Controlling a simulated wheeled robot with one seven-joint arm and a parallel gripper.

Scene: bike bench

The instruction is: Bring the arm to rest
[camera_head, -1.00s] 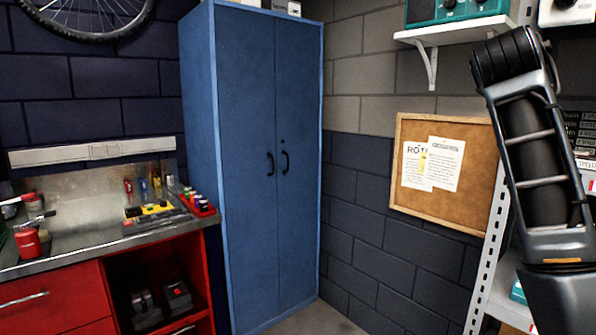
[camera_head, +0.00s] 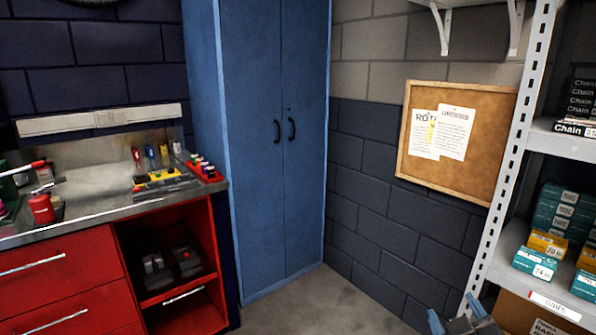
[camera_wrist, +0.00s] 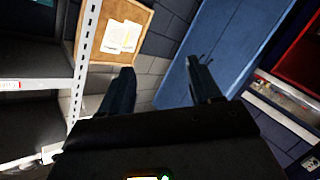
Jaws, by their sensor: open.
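My gripper (camera_wrist: 161,86) shows in the wrist view with its two dark fingers well apart and nothing between them. Beyond the fingers are the wall, the corkboard and the blue cabinet. In the head view, only the tips of what looks like my gripper (camera_head: 456,313) show at the bottom edge, right of centre, in front of the lower shelf. The rest of my arm is out of the head view.
A blue cabinet (camera_head: 272,150) stands shut in the corner. A red workbench (camera_head: 60,270) with tools is at left. A metal shelf rack (camera_head: 512,160) with boxes is at right, close to my gripper. A corkboard (camera_head: 480,150) hangs between. Floor (camera_head: 320,305) before the cabinet is clear.

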